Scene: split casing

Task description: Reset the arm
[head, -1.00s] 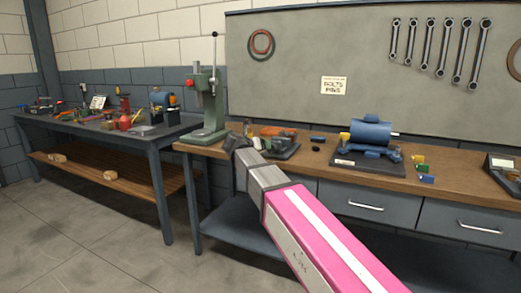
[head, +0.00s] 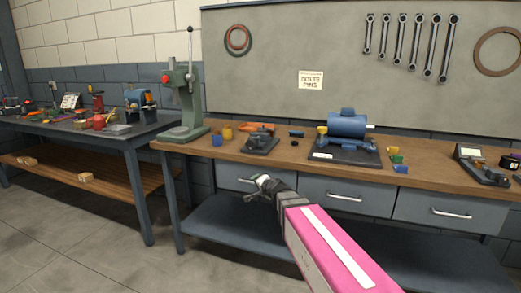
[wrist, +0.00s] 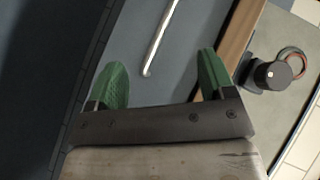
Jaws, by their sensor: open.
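My pink arm reaches forward from the bottom of the head view. My gripper (head: 262,188) is in front of the workbench drawers, just below the edge of the wooden top. In the wrist view my gripper (wrist: 160,85) shows two green fingertips set wide apart with nothing between them. Behind the fingers are the blue-grey drawer front and a drawer handle (wrist: 163,35). Nothing is held.
The wooden workbench (head: 225,152) carries a green press (head: 187,100), a blue motor (head: 347,124) on a dark base, small colored blocks (head: 397,158) and a dark device (head: 480,165). A second table (head: 100,136) stands at left. Floor at front left is clear.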

